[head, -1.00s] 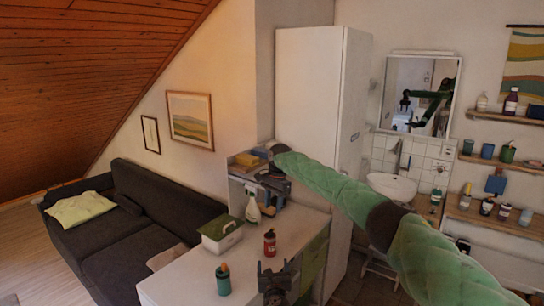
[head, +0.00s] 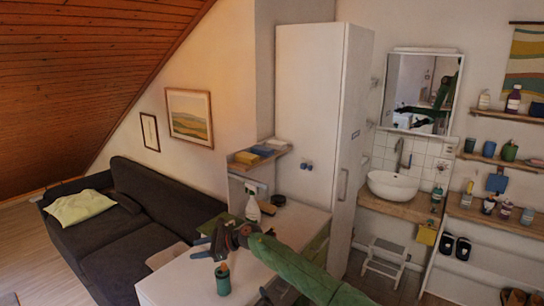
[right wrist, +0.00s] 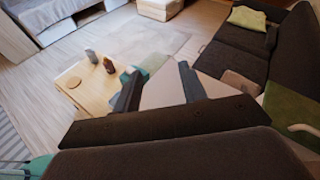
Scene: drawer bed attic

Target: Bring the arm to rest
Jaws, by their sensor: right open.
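My right arm comes in from the bottom right in its green sleeve. It reaches over the white counter (head: 180,281). My right gripper (head: 201,247) points left, above the counter's left part. Its jaws are open and nothing shows between them. The right wrist view shows its two dark fingers (right wrist: 158,88) spread apart, with the pale counter top between and below them. A small dark part at the bottom edge of the head view, beside the green sleeve, may be my left gripper; its jaws cannot be made out.
A spray bottle (head: 252,209) stands behind the arm. A tall white cabinet (head: 308,120) is behind. A dark sofa (head: 110,245) is left. A low wooden table (right wrist: 95,85) with bottles shows in the wrist view.

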